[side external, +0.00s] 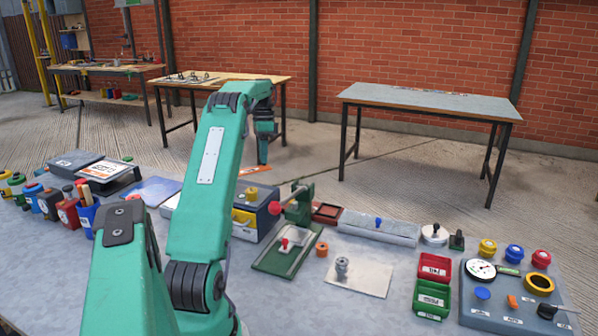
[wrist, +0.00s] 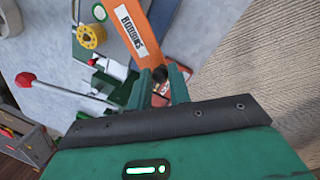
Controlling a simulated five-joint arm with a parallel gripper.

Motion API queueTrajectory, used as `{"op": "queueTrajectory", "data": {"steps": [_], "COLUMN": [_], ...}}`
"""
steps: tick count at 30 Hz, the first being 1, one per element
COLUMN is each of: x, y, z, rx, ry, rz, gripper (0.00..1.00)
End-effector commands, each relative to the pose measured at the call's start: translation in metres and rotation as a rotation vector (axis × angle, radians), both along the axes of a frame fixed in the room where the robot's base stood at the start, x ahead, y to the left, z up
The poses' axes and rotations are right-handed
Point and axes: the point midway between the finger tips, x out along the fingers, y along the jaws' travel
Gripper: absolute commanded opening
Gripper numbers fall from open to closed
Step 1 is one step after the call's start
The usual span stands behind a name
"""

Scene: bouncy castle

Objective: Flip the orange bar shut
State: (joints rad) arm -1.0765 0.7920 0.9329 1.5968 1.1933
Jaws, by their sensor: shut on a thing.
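The orange bar (wrist: 141,32) has a white label with dark lettering. In the wrist view it runs from the top edge down to my gripper (wrist: 161,76), whose fingers are closed at its near end. The fingers hide the bar's tip. In the side view my gripper (side external: 263,160) points down beyond the bench's far side, and part of the orange bar (side external: 256,170) shows just below it. My own arm hides the rest of the bar and its hinge there.
A green fixture with a red-knobbed lever (wrist: 27,80) lies left of the bar in the wrist view, near a yellow spool (wrist: 91,37). In the side view, a green clamp (side external: 299,205), red bin (side external: 434,268) and gauge panel (side external: 520,295) stand to the right.

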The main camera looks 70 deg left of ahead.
Motion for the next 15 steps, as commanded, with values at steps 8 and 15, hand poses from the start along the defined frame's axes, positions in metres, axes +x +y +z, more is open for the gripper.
{"op": "queueTrajectory", "data": {"steps": [8,15], "x": [0.000,0.001], "y": [-0.002,-0.013], "z": [0.000,0.001], "rx": [-0.001,-0.015], "ry": [-0.004,-0.015], "rz": [-0.025,-0.119], "gripper": [0.00,0.00]}}
